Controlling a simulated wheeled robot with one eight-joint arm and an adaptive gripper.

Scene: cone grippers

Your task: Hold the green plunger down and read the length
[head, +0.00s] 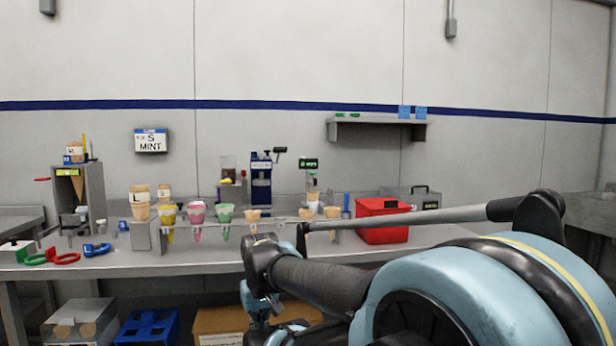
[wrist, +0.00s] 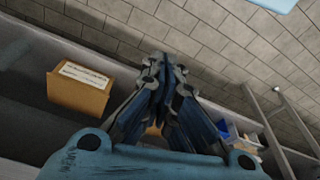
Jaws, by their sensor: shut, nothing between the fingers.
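I cannot pick out the green plunger for sure. In the wrist view my gripper (wrist: 163,62) is shut and empty, pointing over the floor.
The counter (head: 200,262) carries a rack of colored cones (head: 196,213), a red box (head: 381,222) and red, green and blue clamp-like pieces at the left. Below stand a blue crate (head: 148,326) and a cardboard box (wrist: 80,88). A sign (head: 151,141) reads "S MINT".

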